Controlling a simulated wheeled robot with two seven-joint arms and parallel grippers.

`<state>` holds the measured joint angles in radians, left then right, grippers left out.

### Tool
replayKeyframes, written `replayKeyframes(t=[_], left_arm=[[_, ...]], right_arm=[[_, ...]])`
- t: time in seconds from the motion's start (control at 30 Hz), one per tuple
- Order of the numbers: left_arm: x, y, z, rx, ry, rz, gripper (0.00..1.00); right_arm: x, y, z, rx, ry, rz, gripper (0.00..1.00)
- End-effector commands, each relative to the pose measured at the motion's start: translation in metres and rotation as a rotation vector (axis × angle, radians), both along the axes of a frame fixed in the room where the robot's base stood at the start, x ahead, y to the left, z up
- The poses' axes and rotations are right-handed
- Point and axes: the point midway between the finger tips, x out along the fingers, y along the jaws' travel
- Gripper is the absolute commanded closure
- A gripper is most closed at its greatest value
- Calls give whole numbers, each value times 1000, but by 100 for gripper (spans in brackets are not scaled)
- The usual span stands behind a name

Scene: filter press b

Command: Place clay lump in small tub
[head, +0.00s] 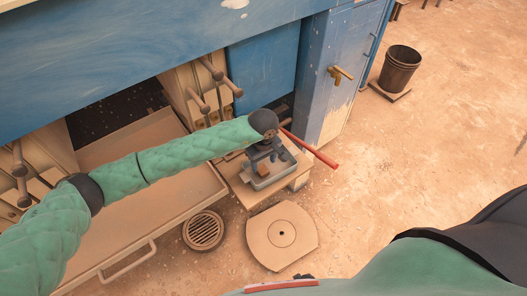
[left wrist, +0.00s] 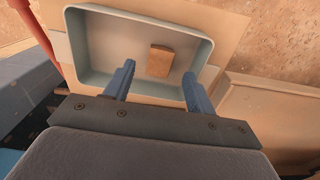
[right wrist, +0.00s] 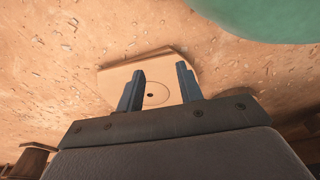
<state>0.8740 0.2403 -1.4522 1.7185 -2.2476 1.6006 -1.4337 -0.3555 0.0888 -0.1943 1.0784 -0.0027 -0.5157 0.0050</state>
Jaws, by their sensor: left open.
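The clay lump (left wrist: 160,61), a small brown block, lies on the floor of the small tub (left wrist: 110,35), a shallow pale grey-blue tray. In the head view the tub (head: 274,182) sits on a low stand, partly hidden under my left gripper (head: 265,162). My left gripper (left wrist: 160,76) is open over the tub, its fingers apart. The lump lies just beyond the gap between the fingertips, and I see no finger touching it. My right gripper (right wrist: 160,78) is open and empty, over the ground with a pale plate ahead of it.
A red bar (head: 308,148) slants beside the stand, close to my left gripper. A wide tray with a handle (head: 125,262) lies below the blue press. A round drain grate (head: 203,230) and a pale floor plate (head: 282,236) are in front. A dark bucket (head: 400,68) stands back right.

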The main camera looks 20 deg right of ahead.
Motion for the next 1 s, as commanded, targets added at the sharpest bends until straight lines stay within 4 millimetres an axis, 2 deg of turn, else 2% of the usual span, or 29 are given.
replayKeyframes(t=[0.3, 0.5, 1.0], left_arm=[[1, 0, 48, 0, -3, -2, 44], [0, 0, 66, 1, -2, -2, 44], [-1, 0, 73, 1, 0, -1, 44]], right_arm=[[23, 15, 28, 9, 19, -10, 64], [28, 20, 42, 14, 30, -14, 64], [30, 21, 48, 14, 34, -15, 64]])
